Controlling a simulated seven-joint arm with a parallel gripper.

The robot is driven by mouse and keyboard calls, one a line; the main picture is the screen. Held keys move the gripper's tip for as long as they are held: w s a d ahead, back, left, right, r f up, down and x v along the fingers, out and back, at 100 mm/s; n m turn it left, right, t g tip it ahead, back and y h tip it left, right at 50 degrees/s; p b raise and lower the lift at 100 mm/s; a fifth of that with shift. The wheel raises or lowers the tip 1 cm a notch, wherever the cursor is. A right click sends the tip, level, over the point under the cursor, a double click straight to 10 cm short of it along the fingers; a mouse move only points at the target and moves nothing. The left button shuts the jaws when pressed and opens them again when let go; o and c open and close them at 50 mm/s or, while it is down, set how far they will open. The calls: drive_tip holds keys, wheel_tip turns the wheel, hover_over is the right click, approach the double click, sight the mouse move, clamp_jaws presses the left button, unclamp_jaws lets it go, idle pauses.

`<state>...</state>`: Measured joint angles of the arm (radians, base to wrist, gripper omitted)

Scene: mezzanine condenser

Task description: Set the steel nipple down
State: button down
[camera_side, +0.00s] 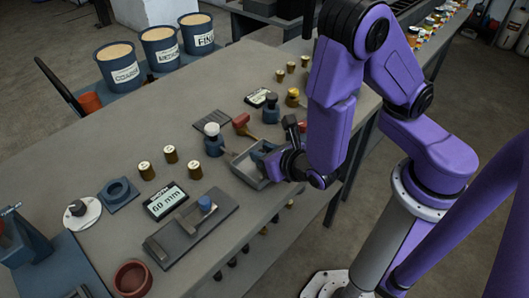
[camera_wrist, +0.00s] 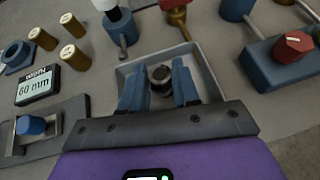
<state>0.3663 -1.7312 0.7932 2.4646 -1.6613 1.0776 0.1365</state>
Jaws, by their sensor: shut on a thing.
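My gripper (camera_wrist: 160,84) is over or in a shallow grey tray (camera_wrist: 209,60). Its two blue fingers are shut on the steel nipple (camera_wrist: 161,74), a short dark cylinder with a round top, seen from above. I cannot tell whether the nipple touches the tray floor. In the side view my gripper (camera_side: 272,160) is low at the bench's front edge, over the right part of the tray (camera_side: 243,168). The nipple is hidden there by the fingers and arm.
Several brass cylinders (camera_side: 144,170) stand on the bench left of the tray. A 60 mm readout (camera_side: 166,201) and a slide gauge with a blue knob (camera_side: 205,204) lie nearby. Valves with a white cap (camera_side: 212,139) and a red handle (camera_side: 241,120) stand just behind the tray.

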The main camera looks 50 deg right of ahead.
drive_tip(key=c, duration=0.8)
unclamp_jaws()
drive_tip(key=shift+f, duration=0.15)
